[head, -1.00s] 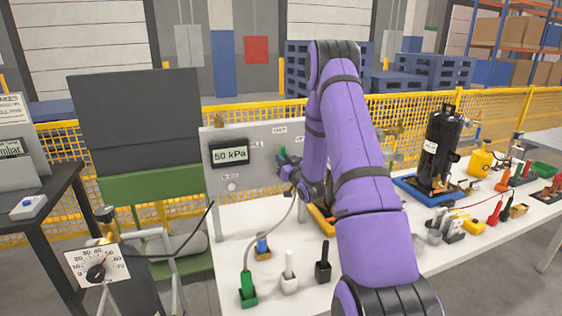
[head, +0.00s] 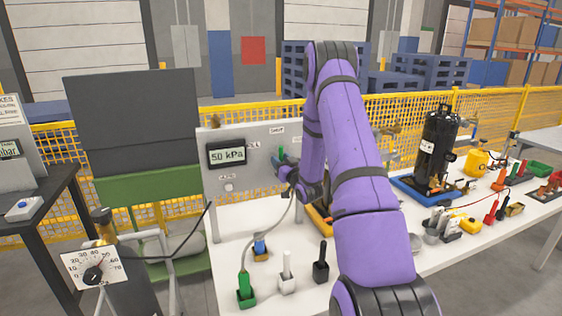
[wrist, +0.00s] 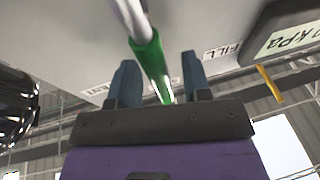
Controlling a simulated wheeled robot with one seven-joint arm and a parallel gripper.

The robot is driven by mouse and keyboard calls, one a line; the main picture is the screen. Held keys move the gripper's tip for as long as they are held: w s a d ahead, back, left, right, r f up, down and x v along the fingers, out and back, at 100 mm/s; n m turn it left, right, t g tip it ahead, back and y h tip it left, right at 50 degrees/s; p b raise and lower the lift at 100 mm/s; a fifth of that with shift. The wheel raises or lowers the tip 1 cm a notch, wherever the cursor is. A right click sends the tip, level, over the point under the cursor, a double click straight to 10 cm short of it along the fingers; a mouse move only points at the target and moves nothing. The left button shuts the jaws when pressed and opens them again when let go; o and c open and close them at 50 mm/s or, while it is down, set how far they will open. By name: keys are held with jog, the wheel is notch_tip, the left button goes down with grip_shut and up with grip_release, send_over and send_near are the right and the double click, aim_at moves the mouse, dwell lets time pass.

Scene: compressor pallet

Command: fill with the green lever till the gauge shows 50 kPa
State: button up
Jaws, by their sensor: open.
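The gauge (head: 228,156) on the grey panel reads 50 kPa in the head view. Part of its display, upside down, also shows in the wrist view (wrist: 288,38). The green lever (wrist: 153,62) runs between the two fingers of my gripper (wrist: 161,80) in the wrist view. The fingers are open, with a gap visible on each side of the lever. In the head view, a small part of the green lever (head: 281,154) shows at the panel, and my arm hides most of what is around it. A FILL label (wrist: 221,52) is right of the lever in the wrist view.
The white table (head: 235,231) carries green, white and black plugs in front of the panel. A black tank (head: 437,148) stands in a blue tray to the right. A dial (head: 93,271) stands at the lower left. A grey hose hangs by my gripper.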

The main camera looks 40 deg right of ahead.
jog(key=v, duration=1)
jog(key=shift+s, duration=0.3)
jog(key=shift+w, duration=0.1)
